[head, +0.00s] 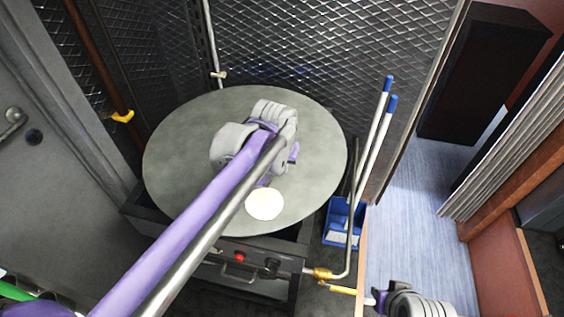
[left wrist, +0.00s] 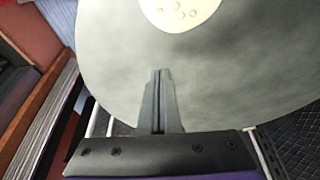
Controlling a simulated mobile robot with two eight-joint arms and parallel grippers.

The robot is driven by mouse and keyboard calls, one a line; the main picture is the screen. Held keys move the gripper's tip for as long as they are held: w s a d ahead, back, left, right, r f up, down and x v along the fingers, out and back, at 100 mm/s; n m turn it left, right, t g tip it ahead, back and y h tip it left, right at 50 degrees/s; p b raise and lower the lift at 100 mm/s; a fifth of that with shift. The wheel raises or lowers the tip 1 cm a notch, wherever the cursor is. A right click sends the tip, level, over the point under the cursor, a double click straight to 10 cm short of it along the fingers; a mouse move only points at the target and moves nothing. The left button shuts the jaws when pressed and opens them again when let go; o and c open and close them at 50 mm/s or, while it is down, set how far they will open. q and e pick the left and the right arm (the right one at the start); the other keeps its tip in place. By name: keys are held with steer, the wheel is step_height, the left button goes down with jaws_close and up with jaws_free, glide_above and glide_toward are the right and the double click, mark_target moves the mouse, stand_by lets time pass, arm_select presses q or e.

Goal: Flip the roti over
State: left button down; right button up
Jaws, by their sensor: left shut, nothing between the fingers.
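The roti (head: 264,203) is a small pale disc lying flat near the front edge of the round grey griddle (head: 185,160). In the left wrist view the roti (left wrist: 178,10) is cut off by the top edge and shows several raised spots. My left gripper (left wrist: 160,72) is shut and empty, its fingertips over the griddle (left wrist: 240,60) and apart from the roti in the picture. In the head view my left arm reaches across the griddle and hides its fingertips. My right arm shows at the bottom right; its fingers cannot be made out.
A blue bin (head: 343,222) with blue-tipped white poles (head: 377,130) stands right of the griddle. Wire mesh walls (head: 300,45) close off the back. A gas pipe and stove front with a red knob (head: 239,256) are below. Blue-grey floor (head: 410,215) is open at right.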

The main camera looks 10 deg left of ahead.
mark_target(275, 211)
arm_select(q)
steer(key=x, duration=0.4)
steer(key=shift+w+f, duration=0.1)
steer(key=shift+w, duration=0.05)
steer(key=s, duration=0.2)
steer(key=shift+s+f, duration=0.3)
steer(key=shift+s, duration=0.6)
steer(key=s, duration=0.3)
steer(key=s+p, duration=0.1)
steer(key=s, duration=0.2)
steer(key=shift+s+a+r, duration=0.15)
steer(key=shift+s, duration=0.6)
